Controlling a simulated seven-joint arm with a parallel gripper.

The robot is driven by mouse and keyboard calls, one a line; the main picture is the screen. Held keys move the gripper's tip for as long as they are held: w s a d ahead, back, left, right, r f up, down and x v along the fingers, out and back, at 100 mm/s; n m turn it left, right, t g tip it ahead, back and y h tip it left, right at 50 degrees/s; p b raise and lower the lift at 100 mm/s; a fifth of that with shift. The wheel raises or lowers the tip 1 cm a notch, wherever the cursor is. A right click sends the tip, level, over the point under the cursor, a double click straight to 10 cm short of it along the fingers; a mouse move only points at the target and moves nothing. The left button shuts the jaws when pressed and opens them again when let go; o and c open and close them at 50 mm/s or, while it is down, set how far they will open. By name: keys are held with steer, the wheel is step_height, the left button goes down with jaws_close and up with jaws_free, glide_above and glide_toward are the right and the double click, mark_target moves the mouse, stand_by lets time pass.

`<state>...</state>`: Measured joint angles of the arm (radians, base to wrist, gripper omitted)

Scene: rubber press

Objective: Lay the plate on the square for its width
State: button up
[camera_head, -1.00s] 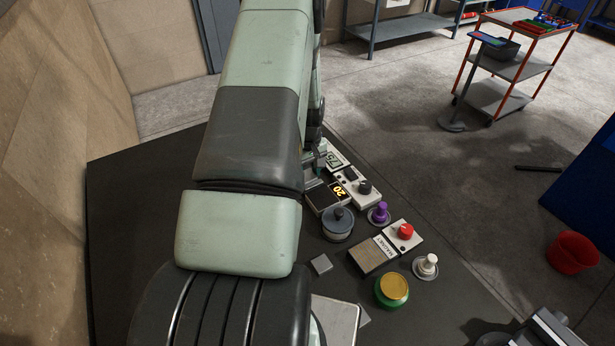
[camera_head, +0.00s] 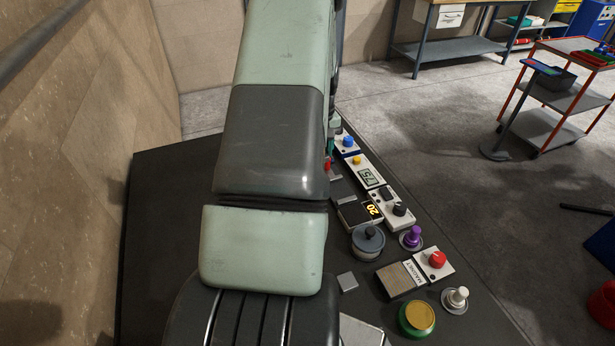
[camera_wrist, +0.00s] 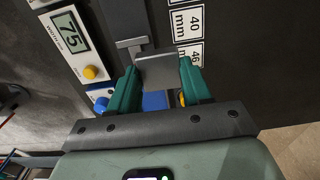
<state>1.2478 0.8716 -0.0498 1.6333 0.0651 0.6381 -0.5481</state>
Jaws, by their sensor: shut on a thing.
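In the wrist view, my gripper (camera_wrist: 157,84) has teal fingers shut on the sides of a small grey plate (camera_wrist: 158,70). The plate sticks out past the fingertips, above the dark table; I cannot tell its exact height. Just right of it are white labels reading 40 mm (camera_wrist: 189,18) and 46, the second partly covered by a finger. The squares themselves are hard to make out. A width readout (camera_wrist: 70,32) at the left shows 75; it also shows in the head view (camera_head: 369,176). My arm hides most of the gripper and the plate in the head view.
Beside the readout are a yellow button (camera_wrist: 90,72) and a blue button (camera_head: 347,141). Nearer along the table's right side stand a 20 display (camera_head: 373,210), a grey lidded pot (camera_head: 368,243), a purple knob (camera_head: 411,237), a red button (camera_head: 437,259) and a green-yellow button (camera_head: 417,317).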

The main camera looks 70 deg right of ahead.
steer(key=w+f, duration=0.6)
steer(key=w, duration=0.1)
steer(key=shift+w+f, duration=0.1)
steer(key=shift+w, duration=0.1)
steer(key=shift+f, duration=2.1)
steer(key=shift+f, duration=0.15)
steer(key=o, duration=1.3)
step_height(320, 180, up, 12)
steer(key=shift+r, duration=0.15)
